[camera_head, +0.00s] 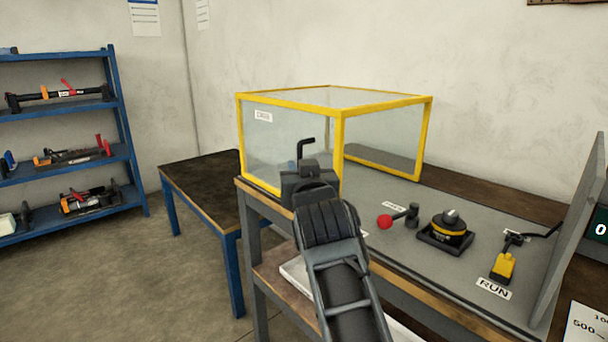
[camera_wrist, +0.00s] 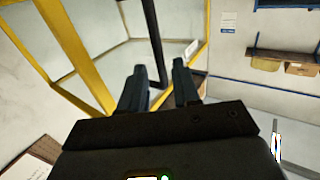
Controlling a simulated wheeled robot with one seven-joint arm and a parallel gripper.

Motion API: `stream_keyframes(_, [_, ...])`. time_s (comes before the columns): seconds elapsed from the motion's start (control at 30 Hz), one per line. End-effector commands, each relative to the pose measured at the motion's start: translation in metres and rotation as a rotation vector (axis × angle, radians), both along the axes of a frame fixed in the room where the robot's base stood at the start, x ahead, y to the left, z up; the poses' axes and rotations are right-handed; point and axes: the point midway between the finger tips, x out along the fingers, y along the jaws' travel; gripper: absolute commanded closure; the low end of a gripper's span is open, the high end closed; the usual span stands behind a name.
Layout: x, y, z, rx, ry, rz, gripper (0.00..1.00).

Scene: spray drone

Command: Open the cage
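The cage (camera_head: 386,99) is a clear box with a yellow frame on the workbench, with a small label on its left panel. It appears shut. A black bent handle (camera_head: 306,144) stands up in front of that panel, its lower part hidden by my gripper. My gripper (camera_head: 308,168) is at the cage's near left side. In the wrist view, my gripper (camera_wrist: 159,82) has its fingers apart, with the black handle (camera_wrist: 153,35) running between them. I see a gap beside the handle; contact is not clear. The cage's yellow frame (camera_wrist: 75,50) fills the upper left.
On the grey bench mat right of the cage are a red-knobbed lever (camera_head: 384,222), a round black-and-yellow device (camera_head: 447,232) and a yellow switch (camera_head: 503,266) by a RUN label. A low table (camera_head: 205,180) and blue shelves (camera_head: 75,155) stand left. Floor between them is clear.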

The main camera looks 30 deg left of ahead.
Motion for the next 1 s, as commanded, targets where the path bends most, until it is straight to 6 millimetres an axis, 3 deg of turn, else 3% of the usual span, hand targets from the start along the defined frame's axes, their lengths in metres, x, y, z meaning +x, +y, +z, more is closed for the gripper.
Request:
stream_keyframes(0.3, [-0.025,-0.018,0.0,0.0,0.0,0.001,0.69])
stream_keyframes(0.87, [-0.028,-0.019,0.0,0.0,0.0,0.001,0.69])
stream_keyframes(1.0, [-0.029,-0.029,-0.013,-0.002,0.007,-0.006,0.69])
